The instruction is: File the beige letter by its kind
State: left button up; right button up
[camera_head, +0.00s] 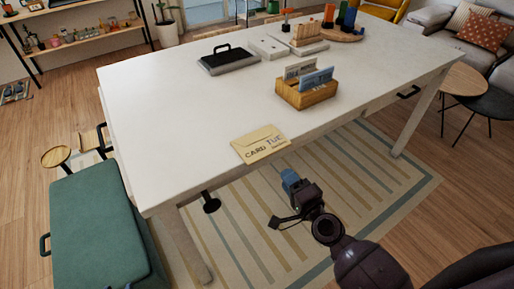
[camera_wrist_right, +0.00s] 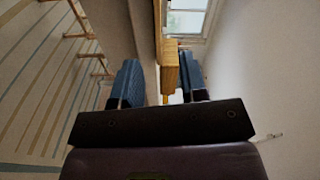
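The beige letter (camera_head: 262,138), printed "CARD TUE", lies flat at the front edge of the white table (camera_head: 180,115) and seems to reach slightly over it. A wooden letter holder (camera_head: 306,97) stands behind it to the right, with pale and blue upright labelled cards in it; the small print is unreadable. My right gripper (camera_head: 291,181) is off the table's front edge, close below the letter and apart from it. In the right wrist view its two blue-padded fingers (camera_wrist_right: 158,82) are spread, with the wooden holder (camera_wrist_right: 170,68) seen beyond the gap. My left gripper is out of view.
A black-handled grey tray (camera_head: 229,60), a white board (camera_head: 267,47), a wooden rack (camera_head: 305,42) and coloured blocks on a round board (camera_head: 342,33) stand at the back. A green bench (camera_head: 98,225) is at left. The table's left and middle are clear.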

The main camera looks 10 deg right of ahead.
aim_at(273, 153)
jog(key=w+m, duration=0.1)
jog(key=w, duration=0.2)
jog(key=w+a, duration=0.1)
jog(key=w, duration=0.3)
jog(key=w+m+h, duration=0.1)
jog(key=w, duration=0.2)
jog(key=shift+w+a+f+m, duration=0.15)
jog(key=shift+w+f+m, duration=0.1)
jog(key=shift+w+m, duration=0.05)
grip_shut()
